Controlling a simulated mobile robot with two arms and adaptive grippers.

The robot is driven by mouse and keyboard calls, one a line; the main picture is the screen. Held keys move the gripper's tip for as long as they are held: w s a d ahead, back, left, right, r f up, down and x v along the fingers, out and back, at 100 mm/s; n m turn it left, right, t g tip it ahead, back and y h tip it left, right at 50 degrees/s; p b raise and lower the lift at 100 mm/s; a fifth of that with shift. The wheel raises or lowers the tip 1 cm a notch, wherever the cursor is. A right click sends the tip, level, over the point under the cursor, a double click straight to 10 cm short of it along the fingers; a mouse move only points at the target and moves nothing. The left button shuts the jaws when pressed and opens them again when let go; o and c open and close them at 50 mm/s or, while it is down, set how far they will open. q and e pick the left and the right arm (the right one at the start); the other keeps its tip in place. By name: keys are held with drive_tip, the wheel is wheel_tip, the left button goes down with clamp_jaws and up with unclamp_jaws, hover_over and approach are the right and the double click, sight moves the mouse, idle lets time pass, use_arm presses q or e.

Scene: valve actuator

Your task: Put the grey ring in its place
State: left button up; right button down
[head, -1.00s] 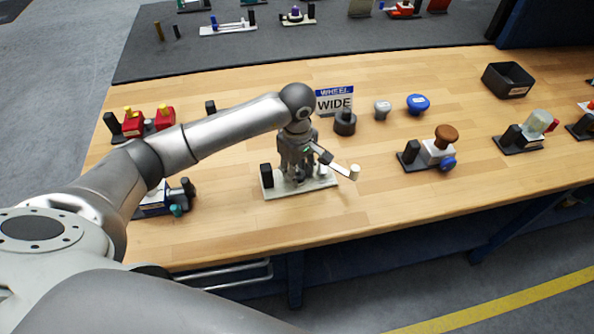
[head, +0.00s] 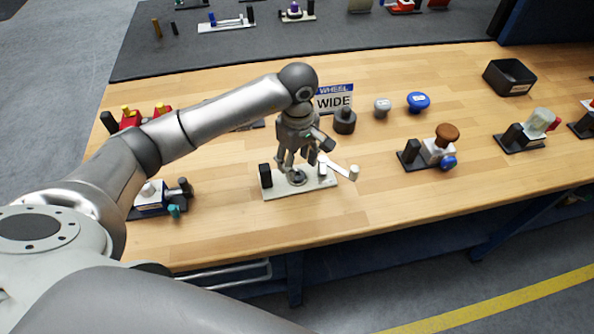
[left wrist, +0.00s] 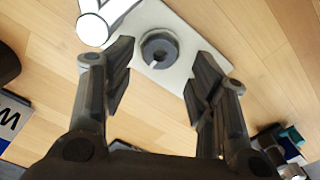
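The grey ring (head: 297,177) lies flat on the white base plate (head: 273,190), near its middle. In the left wrist view the ring (left wrist: 160,48) has a round centre opening and a small notch in its rim. How deeply it sits there I cannot tell. My left gripper (head: 298,166) is above the plate, pointing down. In the left wrist view its fingers (left wrist: 158,85) are spread apart, with nothing between them and the ring just beyond their tips. My right gripper is not in view.
The plate carries a black block (head: 265,175) at its left end and a white lever (head: 336,168) with a knob at its right. Behind stand a "WHEEL WIDE" sign (head: 334,100) and a dark knob (head: 344,122). Bare table lies in front of the plate.

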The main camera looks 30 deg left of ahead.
sight(297, 174)
use_arm(q)
wheel_tip(297, 174, up, 8)
drive_tip(key=b, duration=0.1)
drive_tip(key=shift+r+b, duration=0.15)
drive_tip(key=shift+b, duration=0.25)
